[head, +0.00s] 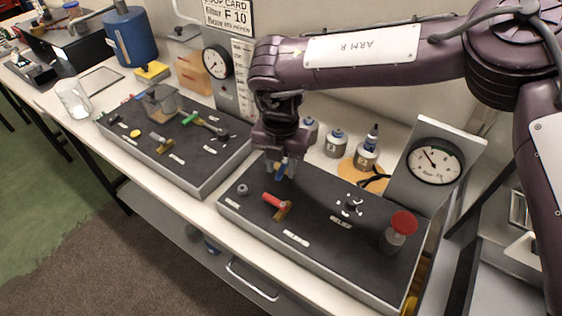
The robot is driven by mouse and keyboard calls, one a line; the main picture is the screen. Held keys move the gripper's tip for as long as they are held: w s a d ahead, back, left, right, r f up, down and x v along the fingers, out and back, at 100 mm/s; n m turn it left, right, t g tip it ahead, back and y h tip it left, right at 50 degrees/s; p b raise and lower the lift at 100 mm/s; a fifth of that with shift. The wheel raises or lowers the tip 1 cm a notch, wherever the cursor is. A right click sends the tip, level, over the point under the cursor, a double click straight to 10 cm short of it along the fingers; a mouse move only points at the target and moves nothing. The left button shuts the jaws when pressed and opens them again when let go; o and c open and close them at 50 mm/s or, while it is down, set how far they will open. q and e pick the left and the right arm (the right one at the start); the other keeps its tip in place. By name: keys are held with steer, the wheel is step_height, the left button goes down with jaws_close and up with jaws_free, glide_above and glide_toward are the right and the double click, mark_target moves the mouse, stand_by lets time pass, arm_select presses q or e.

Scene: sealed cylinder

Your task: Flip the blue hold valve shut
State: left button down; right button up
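The blue hold valve handle (283,168) stands at the back left part of the right dark panel (315,225). My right gripper (281,163) points down from above, with its fingertips at the blue handle. The fingers and wrist cover part of the handle and the valve body, so I cannot tell whether they grip it or only stand around it. My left gripper is not in view.
On the same panel are a red-handled brass valve (276,203), a small grey knob (242,190), a white-marked relief knob (352,206) and a red-capped cylinder (399,230). A gauge (434,163) stands behind right. Several grey bottles stand behind the panel.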

steer(key=shift+s+a+f, duration=0.1)
jaws_close()
steer(key=shift+a+f+m, duration=0.1)
steer(key=shift+a+m, duration=0.05)
steer(key=shift+m, duration=0.45)
steer(key=shift+w+a+m, duration=0.15)
steer(key=shift+w+m, duration=0.1)
steer(key=shift+m, duration=0.65)
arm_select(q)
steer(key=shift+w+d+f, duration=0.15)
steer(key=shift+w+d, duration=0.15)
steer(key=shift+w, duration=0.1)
arm_select(e)
jaws_free()
